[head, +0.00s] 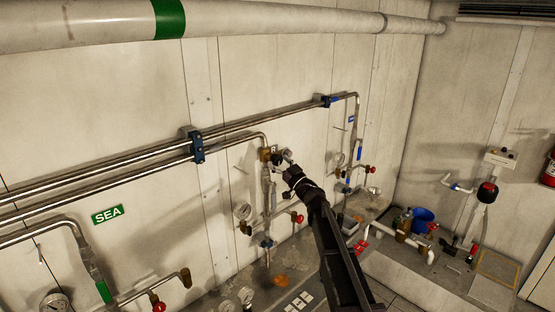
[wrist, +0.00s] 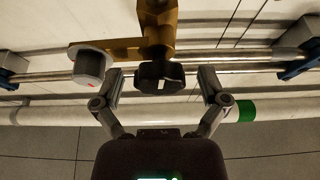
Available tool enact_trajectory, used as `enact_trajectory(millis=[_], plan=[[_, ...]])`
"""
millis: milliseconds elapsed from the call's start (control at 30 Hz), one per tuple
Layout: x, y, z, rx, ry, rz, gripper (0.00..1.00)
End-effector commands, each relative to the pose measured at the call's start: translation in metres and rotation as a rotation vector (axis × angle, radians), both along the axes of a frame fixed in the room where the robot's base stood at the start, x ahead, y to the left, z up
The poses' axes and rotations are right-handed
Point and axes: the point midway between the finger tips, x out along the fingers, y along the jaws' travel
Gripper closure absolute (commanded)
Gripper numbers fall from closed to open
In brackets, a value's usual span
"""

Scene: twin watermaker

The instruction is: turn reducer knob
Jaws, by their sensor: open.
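The reducer knob (wrist: 160,78) is black and faceted with a white mark. It sits at the end of a brass body (wrist: 157,22), which also shows on the wall piping in the head view (head: 265,154). My gripper (wrist: 160,76) is open, with one finger on each side of the knob. A gap shows between each finger and the knob, so neither seems to touch it. In the head view my gripper (head: 284,163) is up at the brass body and hides the knob there.
A round grey-and-white part (wrist: 88,66) on a brass arm sits close to the left finger in the wrist view. Steel pipes (head: 150,155) run along the wall. A blue bucket (head: 423,217) stands right.

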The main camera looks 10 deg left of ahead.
Motion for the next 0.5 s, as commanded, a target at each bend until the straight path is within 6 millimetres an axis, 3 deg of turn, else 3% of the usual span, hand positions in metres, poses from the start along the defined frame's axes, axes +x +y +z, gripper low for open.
enact_trajectory(millis=[367, 500], plan=[[0.0018, 0.0022, 0.0010, 0.000, 0.000, 0.000, 0.07], [0.0018, 0.0021, 0.0009, 0.000, 0.000, 0.000, 0.45]])
